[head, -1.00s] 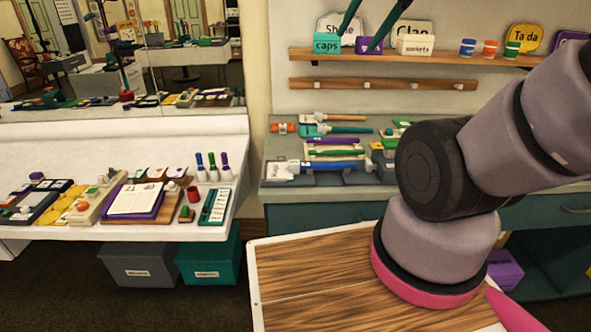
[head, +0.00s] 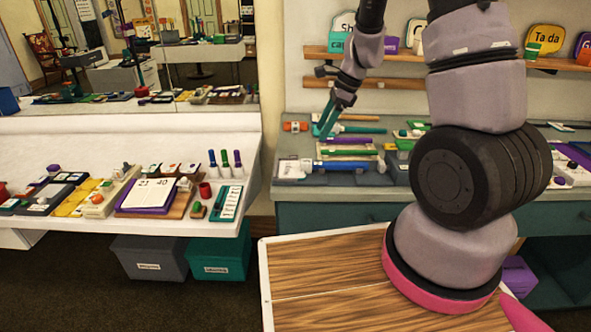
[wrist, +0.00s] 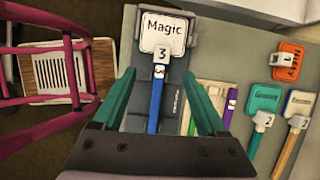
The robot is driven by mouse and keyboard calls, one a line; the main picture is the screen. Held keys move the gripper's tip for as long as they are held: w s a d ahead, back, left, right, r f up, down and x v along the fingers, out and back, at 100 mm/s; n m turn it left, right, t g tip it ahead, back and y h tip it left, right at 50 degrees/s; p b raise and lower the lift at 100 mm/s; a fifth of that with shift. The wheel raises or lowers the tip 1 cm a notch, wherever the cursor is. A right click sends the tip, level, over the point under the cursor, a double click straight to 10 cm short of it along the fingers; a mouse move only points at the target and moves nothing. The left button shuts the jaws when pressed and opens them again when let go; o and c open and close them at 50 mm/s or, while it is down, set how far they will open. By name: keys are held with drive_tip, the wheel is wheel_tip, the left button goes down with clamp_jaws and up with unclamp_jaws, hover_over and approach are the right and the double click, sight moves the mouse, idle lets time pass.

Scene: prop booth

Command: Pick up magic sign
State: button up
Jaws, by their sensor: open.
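The Magic sign (wrist: 164,34) is a white panel lettered "Magic" with a "3" tag and a blue handle. It lies flat on a grey holder on the counter, panel at the top of the wrist view, handle pointing down. In the head view, its pale panel (head: 291,169) is at the counter's left end, with the blue handle to its right. My gripper (head: 325,125) has teal fingers and is above the counter's left part. In the wrist view my gripper (wrist: 158,76) is open and empty, and the handle appears between its fingers, its lower end hidden by the gripper.
A shelf (head: 400,55) with tubs runs above the counter (head: 330,190). A white table (head: 245,205) with several props stands left.

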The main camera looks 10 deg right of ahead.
hover_over(309, 161)
drive_tip(key=d, duration=0.2)
drive_tip(key=shift+m, duration=0.3)
drive_tip(key=f, duration=0.4)
drive_tip(key=s+f, duration=0.1)
drive_tip(key=f, duration=0.1)
drive_tip(key=shift+f, duration=0.3)
drive_tip(key=shift+w+x, duration=0.2)
drive_tip(key=shift+x, duration=2.6)
drive_tip(key=shift+d, duration=0.15)
drive_tip(key=shift+c, duration=0.3)
clamp_jaws()
